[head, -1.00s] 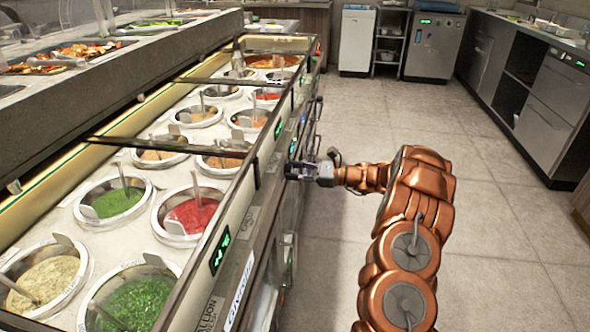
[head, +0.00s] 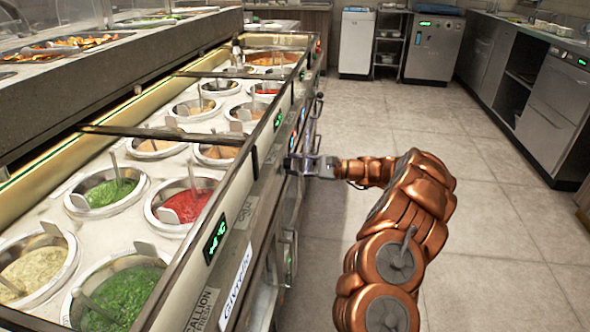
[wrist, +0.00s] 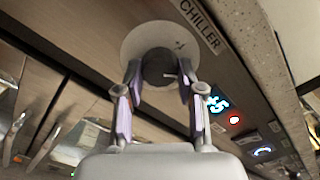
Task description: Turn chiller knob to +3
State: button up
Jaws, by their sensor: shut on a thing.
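The dark chiller knob (wrist: 159,66) sits on a round pale dial plate (wrist: 140,38) on the counter's front panel, under a CHILLER label (wrist: 200,22). My gripper (wrist: 160,80) is shut on the knob, one finger on each side. A blue display (wrist: 216,104) beside the knob seems to read +5, tilted in the wrist view. In the head view my gripper (head: 300,166) is at the front face of the sauce counter; the knob is hidden there.
A red light (wrist: 234,119) and another blue-lit display (wrist: 262,151) lie along the panel. Metal handles (wrist: 45,145) show at the left. The sauce counter (head: 262,150) runs along the left with several wells. The floor (head: 470,200) to the right is clear.

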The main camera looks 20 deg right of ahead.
jog(key=shift+n, duration=0.3)
dwell(0.4)
jog(key=o, duration=1.1)
jog(key=shift+o, duration=0.2)
jog(key=v, duration=1.2)
jog(key=shift+a, duration=0.1)
